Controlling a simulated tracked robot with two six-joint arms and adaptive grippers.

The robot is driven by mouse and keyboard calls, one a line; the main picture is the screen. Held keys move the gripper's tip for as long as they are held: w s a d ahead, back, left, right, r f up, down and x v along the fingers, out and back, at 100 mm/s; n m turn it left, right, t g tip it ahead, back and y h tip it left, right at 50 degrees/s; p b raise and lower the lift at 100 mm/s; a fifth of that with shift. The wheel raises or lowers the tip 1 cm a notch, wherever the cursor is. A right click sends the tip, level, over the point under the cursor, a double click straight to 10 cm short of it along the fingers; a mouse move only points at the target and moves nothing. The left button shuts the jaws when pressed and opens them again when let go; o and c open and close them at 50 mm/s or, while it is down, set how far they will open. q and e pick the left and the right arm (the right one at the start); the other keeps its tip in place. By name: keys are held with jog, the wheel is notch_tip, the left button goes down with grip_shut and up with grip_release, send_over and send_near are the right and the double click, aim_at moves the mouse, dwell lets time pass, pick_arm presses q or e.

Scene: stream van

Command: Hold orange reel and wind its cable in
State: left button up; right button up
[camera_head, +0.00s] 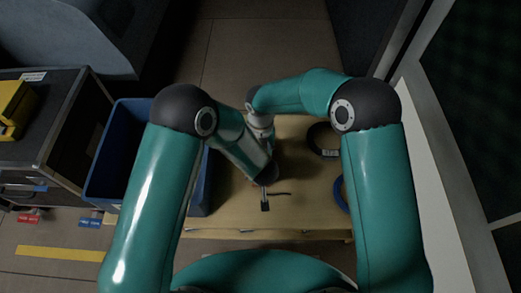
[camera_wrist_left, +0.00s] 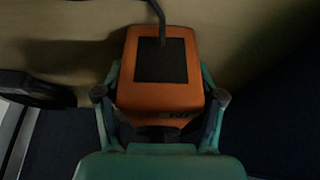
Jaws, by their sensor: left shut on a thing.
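The orange reel (camera_wrist_left: 126,90) fills the middle of the left wrist view, with a dark square panel (camera_wrist_left: 160,62) on its face. My left gripper (camera_wrist_left: 160,82) is shut on the reel, with one finger along each side. A thin dark strand (camera_wrist_left: 159,20) runs from the panel out at the top edge; I cannot tell if it is cable or crank. My right gripper is hidden.
The wooden table (camera_head: 225,222) carries a black coil (camera_head: 323,140) and a blue coil (camera_head: 340,194) at right. A blue crate (camera_head: 110,165) and a black case (camera_head: 75,115) with a yellow box (camera_head: 14,105) stand at left. My forearms cross close together.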

jog(key=shift+f, duration=0.7)
grip_shut()
